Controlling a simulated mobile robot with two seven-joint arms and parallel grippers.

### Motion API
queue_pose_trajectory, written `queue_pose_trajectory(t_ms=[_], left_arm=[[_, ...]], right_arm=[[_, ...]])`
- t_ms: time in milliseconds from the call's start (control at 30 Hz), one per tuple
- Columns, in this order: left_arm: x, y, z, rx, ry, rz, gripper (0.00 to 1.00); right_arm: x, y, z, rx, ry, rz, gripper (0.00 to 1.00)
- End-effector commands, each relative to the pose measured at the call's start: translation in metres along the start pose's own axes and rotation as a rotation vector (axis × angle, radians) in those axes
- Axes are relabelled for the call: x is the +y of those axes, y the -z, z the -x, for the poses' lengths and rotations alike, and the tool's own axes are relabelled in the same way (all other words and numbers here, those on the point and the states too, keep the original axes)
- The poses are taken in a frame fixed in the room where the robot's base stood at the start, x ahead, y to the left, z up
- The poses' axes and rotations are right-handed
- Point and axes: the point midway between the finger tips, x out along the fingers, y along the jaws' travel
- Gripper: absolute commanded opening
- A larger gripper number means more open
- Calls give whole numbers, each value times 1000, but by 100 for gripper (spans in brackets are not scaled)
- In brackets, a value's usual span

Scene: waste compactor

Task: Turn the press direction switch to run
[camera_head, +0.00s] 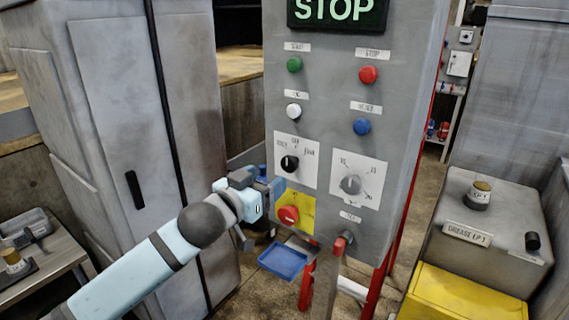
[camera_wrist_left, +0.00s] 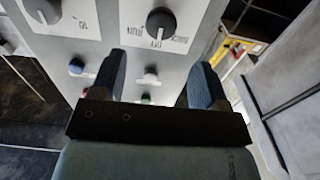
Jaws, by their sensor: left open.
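The press direction switch is a black knob (camera_head: 289,163) on a white plate, left of centre on the grey control panel. Its plate has labels around the knob, OFF at the top. In the left wrist view, the picture is turned over and the knob (camera_wrist_left: 160,22) shows beyond the fingertips, with OFF and RUN lettering beside it. My left gripper (camera_head: 272,187) is open, just below and left of the knob. Its two blue fingers (camera_wrist_left: 160,82) stand apart with nothing between them, clear of the knob. My right gripper is out of view.
A grey dial (camera_head: 350,185) sits right of the switch, a red button (camera_head: 288,214) on yellow below. Green (camera_head: 294,65), red (camera_head: 368,75), white (camera_head: 293,111) and blue (camera_head: 361,126) buttons sit above, under a STOP display (camera_head: 338,10). A grey cabinet (camera_head: 125,120) stands left.

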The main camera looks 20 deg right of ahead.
Motion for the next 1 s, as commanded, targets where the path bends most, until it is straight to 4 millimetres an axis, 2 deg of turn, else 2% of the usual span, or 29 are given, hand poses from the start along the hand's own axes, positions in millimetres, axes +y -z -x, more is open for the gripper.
queue_pose_trajectory(t_ms=[100, 333, 500, 800, 1000], left_arm=[[0, 3, -27, 0, 1, -2, 68], [0, 2, -63, 1, 1, -1, 68], [0, 0, -75, 0, 1, -1, 68], [0, 0, -76, 0, 1, 0, 68], [0, 0, -76, 0, 1, 0, 22]], right_arm=[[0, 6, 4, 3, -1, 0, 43], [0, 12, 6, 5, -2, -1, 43], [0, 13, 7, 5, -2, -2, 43], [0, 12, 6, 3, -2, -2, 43], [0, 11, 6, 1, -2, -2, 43]])
